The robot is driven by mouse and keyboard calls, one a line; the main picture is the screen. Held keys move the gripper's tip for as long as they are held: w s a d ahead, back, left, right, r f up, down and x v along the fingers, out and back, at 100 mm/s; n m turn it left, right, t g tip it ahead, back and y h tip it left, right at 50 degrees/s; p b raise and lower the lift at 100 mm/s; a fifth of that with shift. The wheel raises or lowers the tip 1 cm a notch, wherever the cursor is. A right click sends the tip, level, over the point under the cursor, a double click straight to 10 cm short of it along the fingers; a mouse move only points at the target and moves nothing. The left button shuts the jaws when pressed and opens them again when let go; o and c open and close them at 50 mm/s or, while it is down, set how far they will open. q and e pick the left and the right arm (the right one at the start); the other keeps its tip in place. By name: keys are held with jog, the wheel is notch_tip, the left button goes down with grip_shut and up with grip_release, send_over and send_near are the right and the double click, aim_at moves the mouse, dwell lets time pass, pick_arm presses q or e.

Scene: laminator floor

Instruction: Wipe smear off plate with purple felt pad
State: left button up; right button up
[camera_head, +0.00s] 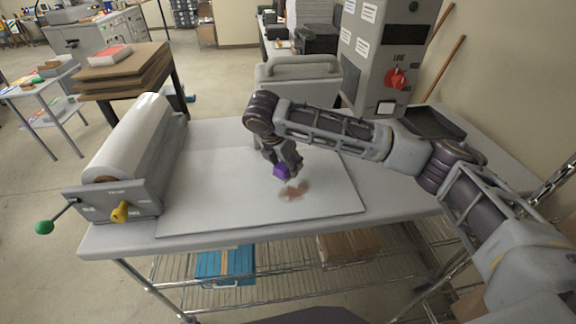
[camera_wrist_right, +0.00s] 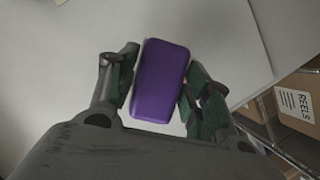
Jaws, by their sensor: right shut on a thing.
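The plate (camera_head: 215,208) is a flat light-grey sheet lying on the table. A reddish-brown smear (camera_head: 294,191) marks its surface right of the middle. My right gripper (camera_head: 283,167) reaches in from the right and points down over the plate, close to the smear. It is shut on the purple felt pad (camera_head: 281,172). In the right wrist view the pad (camera_wrist_right: 160,80) sits between the two fingers (camera_wrist_right: 156,88), with the pale plate (camera_wrist_right: 85,50) behind it. Whether the pad touches the plate is unclear. The smear does not show in the wrist view. My left gripper is not in view.
A laminator roll (camera_head: 128,140) with a green-knobbed crank and yellow handle stands at the table's left. A grey case (camera_head: 298,82) with a handle and a control box (camera_head: 385,50) with a red switch stand at the back. A black tray (camera_head: 435,122) lies at back right.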

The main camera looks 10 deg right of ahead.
jog(key=n, duration=0.2)
jog(key=w+r+n+t+y, duration=0.1)
jog(key=n, duration=0.1)
jog(key=shift+w+d+n, duration=0.1)
jog(key=shift+w+n, duration=0.1)
jog(key=shift+n, duration=0.1)
jog(key=shift+w+d+r+n+t+y, duration=0.1)
jog(key=shift+w+r+n+t+y, duration=0.2)
jog(key=shift+n, duration=0.45)
jog(key=shift+w+d+r+n+g+y, duration=0.15)
jog(key=shift+n+y, duration=0.2)
jog(key=shift+n, duration=0.45)
jog(key=shift+w+a+r+n+t+y, duration=0.1)
jog(key=shift+w+r+n+t+y, duration=0.2)
jog(key=shift+n, duration=0.45)
jog(key=shift+s+f, duration=0.1)
jog(key=shift+f, duration=0.05)
